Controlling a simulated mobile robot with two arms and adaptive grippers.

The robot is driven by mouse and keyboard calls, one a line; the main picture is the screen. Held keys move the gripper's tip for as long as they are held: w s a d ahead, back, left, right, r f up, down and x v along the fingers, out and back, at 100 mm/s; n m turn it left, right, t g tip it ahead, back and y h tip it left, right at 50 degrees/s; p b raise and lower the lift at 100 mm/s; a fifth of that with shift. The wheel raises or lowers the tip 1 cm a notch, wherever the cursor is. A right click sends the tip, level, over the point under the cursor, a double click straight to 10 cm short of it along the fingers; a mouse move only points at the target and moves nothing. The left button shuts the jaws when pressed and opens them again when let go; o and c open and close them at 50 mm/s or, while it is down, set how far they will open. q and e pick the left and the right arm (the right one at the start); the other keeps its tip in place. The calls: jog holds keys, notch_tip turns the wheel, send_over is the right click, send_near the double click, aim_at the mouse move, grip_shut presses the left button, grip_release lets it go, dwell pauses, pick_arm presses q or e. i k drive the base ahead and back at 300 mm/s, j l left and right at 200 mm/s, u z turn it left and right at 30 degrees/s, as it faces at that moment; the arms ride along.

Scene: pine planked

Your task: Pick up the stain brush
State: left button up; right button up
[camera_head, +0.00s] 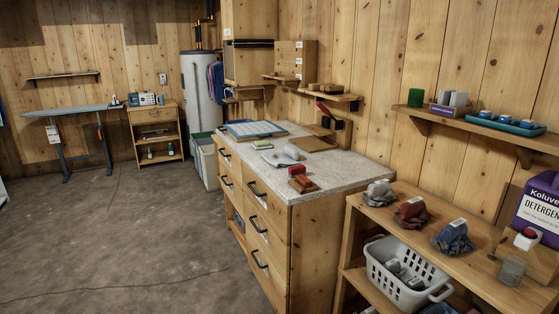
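No item is clearly recognisable as the stain brush at this size. A small brown wooden block (303,186), possibly a brush, lies near the front edge of the grey-topped counter (335,172). A red block (299,170) sits directly behind it, and I cannot tell whether they are joined. Other small brown pieces (327,87) rest on a wall shelf above the counter. Neither of my grippers shows in the head view.
The counter also bears a pale cloth (275,160) and a blue-framed board (253,129). At right, a low shelf holds folded bundles (453,238), a white basket (408,289) and a purple detergent box (540,208). The concrete floor (110,240) at left is clear.

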aim_at(295, 170)
jog(key=i+j+z, duration=0.1)
jog(key=i+j, duration=0.6)
jog(key=i+j+z, duration=0.1)
jog(key=i+j, duration=0.6)
jog(key=j, duration=0.2)
